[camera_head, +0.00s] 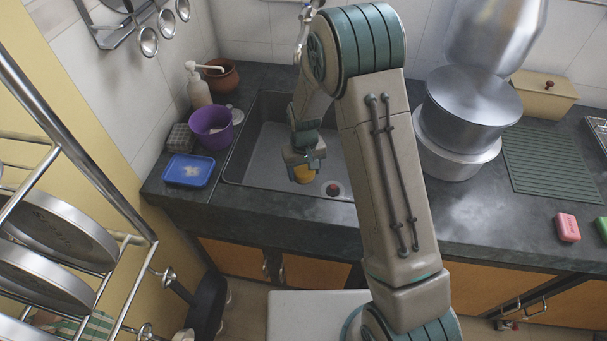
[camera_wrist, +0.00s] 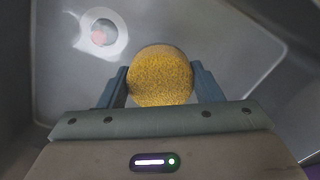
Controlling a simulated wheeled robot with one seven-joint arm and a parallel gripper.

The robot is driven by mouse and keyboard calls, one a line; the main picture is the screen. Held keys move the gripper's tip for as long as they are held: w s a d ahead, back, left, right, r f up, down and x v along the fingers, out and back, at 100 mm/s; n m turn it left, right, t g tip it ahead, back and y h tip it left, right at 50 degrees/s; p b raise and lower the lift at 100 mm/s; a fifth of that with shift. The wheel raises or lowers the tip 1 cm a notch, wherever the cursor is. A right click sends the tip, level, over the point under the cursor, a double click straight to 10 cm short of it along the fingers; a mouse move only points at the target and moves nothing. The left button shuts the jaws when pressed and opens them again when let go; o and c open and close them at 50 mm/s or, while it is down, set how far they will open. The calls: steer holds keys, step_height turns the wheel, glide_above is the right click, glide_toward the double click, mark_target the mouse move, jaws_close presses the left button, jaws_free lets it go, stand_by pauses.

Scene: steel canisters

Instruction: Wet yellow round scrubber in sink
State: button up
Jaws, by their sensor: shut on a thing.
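The yellow round scrubber (camera_wrist: 160,77) is held between the two fingers of my gripper (camera_wrist: 162,88) in the wrist view. My gripper is shut on it. In the head view, my gripper (camera_head: 304,165) points down inside the sink (camera_head: 258,150), and the scrubber (camera_head: 303,174) shows below the fingers. The sink is a grey basin with a drain (camera_wrist: 103,33) that has a reddish centre; the drain (camera_head: 333,189) lies to the right of the scrubber in the head view. The scrubber's height above the basin floor is hard to tell. My arm hides the sink's right part.
Left of the sink stand a purple bowl (camera_head: 211,128), a blue tray (camera_head: 188,170), a soap dispenser (camera_head: 198,88) and a brown pot (camera_head: 222,77). Large steel pots (camera_head: 466,110) stand to the right. A metal rack (camera_head: 75,165) with pans is at the left.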

step_height(320, 180, up, 11)
steer(key=p, duration=0.6)
stand_by(0.4)
stand_by(2.0)
step_height(320, 180, up, 4)
steer(key=p, duration=0.2)
glide_above(304, 169)
stand_by(0.6)
